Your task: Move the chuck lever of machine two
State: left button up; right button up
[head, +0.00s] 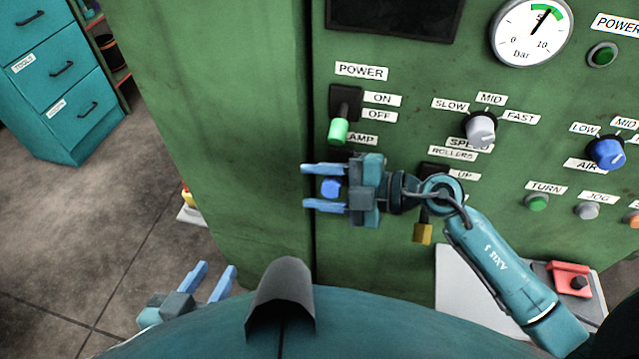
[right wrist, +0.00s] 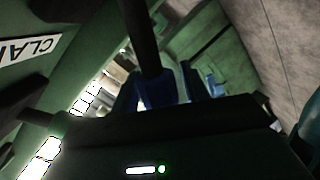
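No label reading "chuck" shows in the head view. A blue-tipped lever (head: 331,188) sits under a partly hidden label ending in "LAMP" (head: 360,140); the right wrist view shows a dark rod with a blue end (right wrist: 157,90) and a label starting "CLA" (right wrist: 28,48). My right gripper (head: 304,187) points left in front of the panel, its fingers above and below the blue tip with gaps showing, so it looks open around it. The lever's base is hidden behind the gripper. My left gripper (head: 217,267) is open and empty, low at the left.
The green panel carries a green-tipped power lever (head: 339,130), a grey speed knob (head: 481,128), a blue air knob (head: 606,153) and a yellow-tipped rollers lever (head: 423,233). A red box (head: 570,279) lies right. Teal drawers (head: 60,90) stand left, beyond open floor.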

grip_shut()
pick_arm(q)
jog(key=shift+s, duration=0.1)
